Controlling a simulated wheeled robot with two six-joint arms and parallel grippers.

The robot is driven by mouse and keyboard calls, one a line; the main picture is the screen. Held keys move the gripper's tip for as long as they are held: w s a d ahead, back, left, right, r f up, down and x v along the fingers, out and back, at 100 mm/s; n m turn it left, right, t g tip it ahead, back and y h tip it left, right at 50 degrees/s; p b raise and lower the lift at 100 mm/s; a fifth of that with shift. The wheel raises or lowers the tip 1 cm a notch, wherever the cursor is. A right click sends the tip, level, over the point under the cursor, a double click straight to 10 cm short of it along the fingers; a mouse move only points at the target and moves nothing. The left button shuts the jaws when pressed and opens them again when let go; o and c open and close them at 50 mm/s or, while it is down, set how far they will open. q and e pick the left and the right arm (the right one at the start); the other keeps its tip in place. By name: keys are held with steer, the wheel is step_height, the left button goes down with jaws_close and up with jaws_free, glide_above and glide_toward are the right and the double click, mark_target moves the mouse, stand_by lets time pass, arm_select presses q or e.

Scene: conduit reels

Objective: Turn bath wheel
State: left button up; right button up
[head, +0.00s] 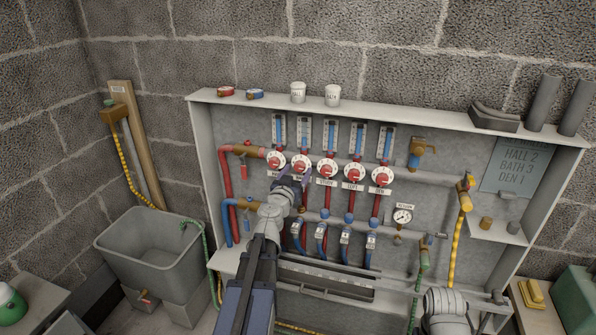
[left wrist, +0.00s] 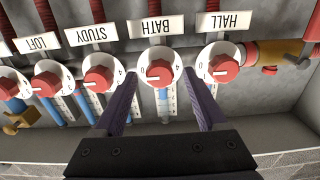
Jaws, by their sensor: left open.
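The bath wheel (left wrist: 159,73) is a red knob on a white numbered dial under the BATH label (left wrist: 156,26), which appears upside down in the left wrist view. In the head view the bath wheel (head: 300,162) is second from the left in the row and partly covered by my gripper. My left gripper (left wrist: 160,82) is open. Its two dark purple fingers stand on either side of the bath dial, with no clear contact. In the head view my left gripper (head: 290,184) is in front of the manifold. My right gripper is not visible.
The hall wheel (left wrist: 222,65) and study wheel (left wrist: 99,75) sit close on either side. Gauge tubes, blue valves and pipes crowd the cabinet (head: 400,95). A board (head: 518,165) reads HALL 2, BATH 3, DEN 1. A grey sink (head: 150,245) stands at left.

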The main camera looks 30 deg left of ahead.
arm_select(q)
steer(key=shift+x, duration=0.8)
steer(key=shift+s, duration=0.1)
steer(key=shift+c, duration=0.3)
jaws_close()
